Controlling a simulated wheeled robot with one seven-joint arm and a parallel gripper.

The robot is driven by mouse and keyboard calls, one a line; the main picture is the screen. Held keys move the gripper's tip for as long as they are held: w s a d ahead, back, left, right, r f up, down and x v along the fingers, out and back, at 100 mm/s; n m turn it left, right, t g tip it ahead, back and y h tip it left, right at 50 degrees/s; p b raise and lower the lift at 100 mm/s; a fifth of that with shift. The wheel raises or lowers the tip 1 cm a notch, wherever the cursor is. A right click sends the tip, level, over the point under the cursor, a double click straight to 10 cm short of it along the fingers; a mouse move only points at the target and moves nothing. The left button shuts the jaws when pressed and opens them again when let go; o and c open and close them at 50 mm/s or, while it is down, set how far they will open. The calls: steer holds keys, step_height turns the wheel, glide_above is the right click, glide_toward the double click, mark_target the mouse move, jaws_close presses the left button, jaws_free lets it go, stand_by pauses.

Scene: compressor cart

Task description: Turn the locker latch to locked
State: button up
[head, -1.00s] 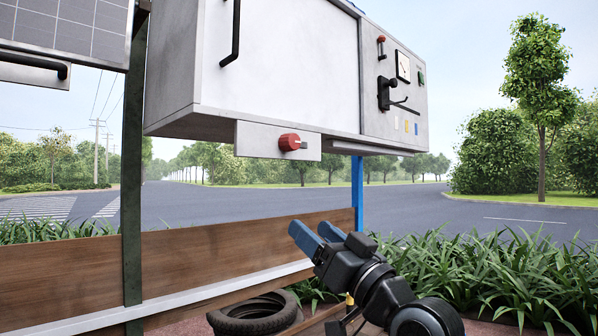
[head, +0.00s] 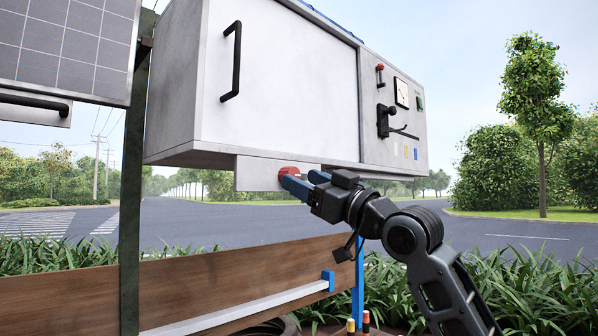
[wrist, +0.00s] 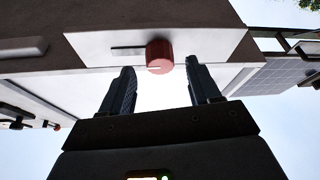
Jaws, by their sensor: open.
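The locker latch is a red round knob (head: 288,171) on a pale plate (head: 258,174) under the white locker (head: 285,70). In the head view my blue fingers partly cover it. My gripper (head: 298,178) is open, with its fingertips close to the knob. In the wrist view the knob (wrist: 160,54) stands between and just beyond the two fingertips of my gripper (wrist: 160,68), with a gap on both sides. A light line shows on the knob's near edge, and a dark slot-like mark lies on the plate beside it. I cannot tell whether a finger touches the knob.
A control panel (head: 393,115) with a gauge, a red switch and a black lever is right of the locker door. A solar panel (head: 70,40) hangs at upper left. A wooden side board (head: 220,278) runs below. The air beneath the locker is mostly clear.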

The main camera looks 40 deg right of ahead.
steer(key=shift+x, duration=1.2)
steer(key=c, duration=1)
steer(key=shift+f, duration=0.1)
steer(key=shift+c, duration=0.2)
